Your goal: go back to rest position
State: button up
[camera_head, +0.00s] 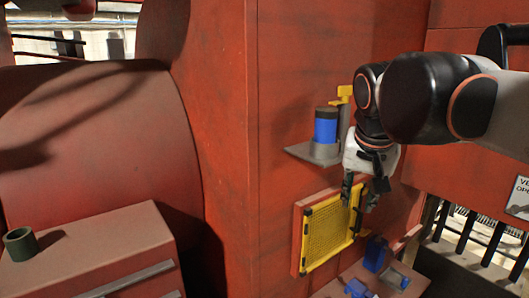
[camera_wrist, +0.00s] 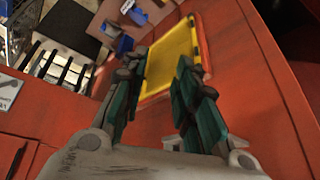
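My gripper (camera_head: 362,193) hangs from my arm at the right of the head view, in front of the red wall. In the wrist view its two fingers (camera_wrist: 160,95) stand apart with nothing between them. The gripper is open and empty. A yellow mesh panel in a red frame (camera_head: 328,230) is on the wall just behind and below the fingers. It also shows beyond the fingertips in the wrist view (camera_wrist: 172,52). I cannot tell whether a finger touches the panel.
A blue cylinder with a dark top (camera_head: 325,128) stands on a small grey wall shelf (camera_head: 305,153), close left of my gripper. Blue items (camera_head: 375,252) lie on a red ledge below. A dark green cup (camera_head: 20,243) stands on a red cabinet (camera_head: 100,245) at left.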

jog(key=s+f+n+b, duration=0.1)
jog(key=s+f+b, duration=0.3)
jog(key=f, duration=0.7)
jog(key=s+f+n+t+b, duration=0.1)
jog(key=s+f+b, duration=0.4)
jog(key=f, duration=0.6)
jog(key=s+f+n+t+y+b, duration=0.1)
jog(key=s+f+b, duration=0.4)
jog(key=f, duration=0.6)
jog(key=shift+s+d+f+n, duration=0.3)
jog(key=shift+f+n, duration=0.1)
jog(key=shift+n, duration=0.4)
